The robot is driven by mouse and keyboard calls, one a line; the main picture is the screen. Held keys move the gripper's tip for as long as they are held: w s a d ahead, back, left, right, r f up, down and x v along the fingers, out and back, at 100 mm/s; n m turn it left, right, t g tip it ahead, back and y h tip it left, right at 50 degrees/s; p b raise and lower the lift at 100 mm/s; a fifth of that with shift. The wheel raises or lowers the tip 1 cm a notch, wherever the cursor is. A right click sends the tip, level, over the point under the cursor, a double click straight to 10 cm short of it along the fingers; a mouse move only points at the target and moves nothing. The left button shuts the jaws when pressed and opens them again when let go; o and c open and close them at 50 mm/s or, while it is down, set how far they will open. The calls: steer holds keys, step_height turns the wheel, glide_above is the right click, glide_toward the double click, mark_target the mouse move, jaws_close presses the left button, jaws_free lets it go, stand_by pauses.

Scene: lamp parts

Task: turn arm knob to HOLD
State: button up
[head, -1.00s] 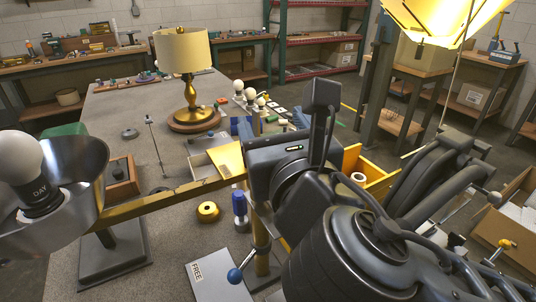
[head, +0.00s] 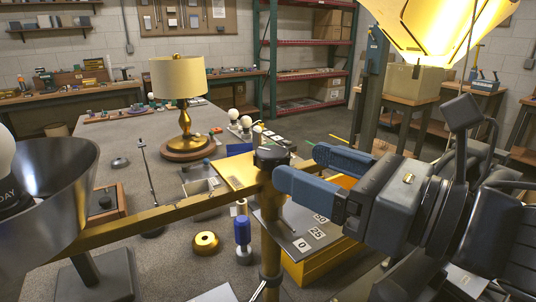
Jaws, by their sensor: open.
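A dark round knob (head: 272,156) sits on top of the brass post (head: 271,235), where the long brass lamp arm (head: 165,220) meets it. No HOLD mark on it can be read. My gripper (head: 300,167) has two blue fingers, spread apart and empty. It comes in from the right, with the fingertips close to the right side of the knob. The nearer finger overlaps the post's edge in the picture; I cannot tell whether it touches. A metal lamp head (head: 50,190) with a DAY bulb hangs at the arm's left end.
A grey plate marked 0, 25 and 50 (head: 290,228) lies at a yellow box (head: 325,262) below my gripper. A blue bottle-like part (head: 242,230) and brass ring (head: 205,243) stand left of the post. A lit yellow shade (head: 440,25) hangs above my arm.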

mark_target(286, 156)
steer(key=p+x, duration=0.1)
steer(key=x, duration=0.4)
steer(key=shift+r+p, duration=0.15)
steer(key=shift+p, duration=0.15)
steer(key=shift+w+a, duration=0.4)
steer(key=shift+a, duration=0.1)
steer(key=shift+c, duration=0.3)
steer(key=c, duration=0.9)
